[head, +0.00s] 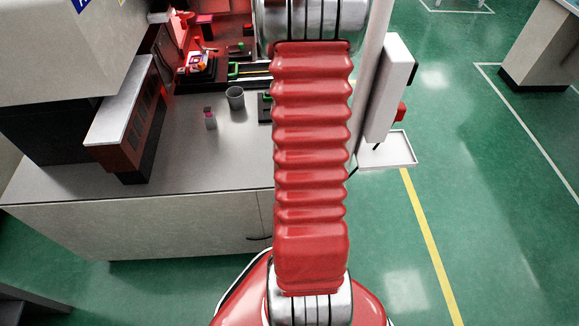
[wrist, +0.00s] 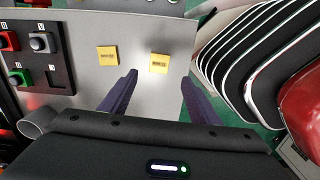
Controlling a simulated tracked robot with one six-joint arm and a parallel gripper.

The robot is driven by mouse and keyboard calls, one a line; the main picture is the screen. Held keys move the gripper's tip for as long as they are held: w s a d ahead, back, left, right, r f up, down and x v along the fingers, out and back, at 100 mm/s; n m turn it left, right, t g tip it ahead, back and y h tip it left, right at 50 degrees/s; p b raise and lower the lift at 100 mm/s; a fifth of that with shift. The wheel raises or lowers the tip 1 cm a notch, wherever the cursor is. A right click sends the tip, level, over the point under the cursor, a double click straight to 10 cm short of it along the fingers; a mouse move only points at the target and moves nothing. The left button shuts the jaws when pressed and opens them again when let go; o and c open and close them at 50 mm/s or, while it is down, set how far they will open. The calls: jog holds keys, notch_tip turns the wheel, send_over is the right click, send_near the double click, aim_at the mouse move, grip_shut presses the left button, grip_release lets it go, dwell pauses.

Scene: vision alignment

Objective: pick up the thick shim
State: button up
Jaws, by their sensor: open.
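The right square shows between and just beyond the fingertips; the left one is outside the left finger. Height above the surface is unclear. In the head view the squares and my gripper are not visible.
A brown box-like unit (head: 125,125) stands at the bench's left.

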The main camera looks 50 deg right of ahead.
jog(key=shift+f, duration=2.25)
jog(key=shift+f, duration=0.1)
jog(key=shift+f, duration=2.55)
jog(key=shift+c, duration=0.7)
jog(key=c, duration=1.2)
jog(key=shift+r, duration=0.1)
notch_tip(320, 180, up, 10)
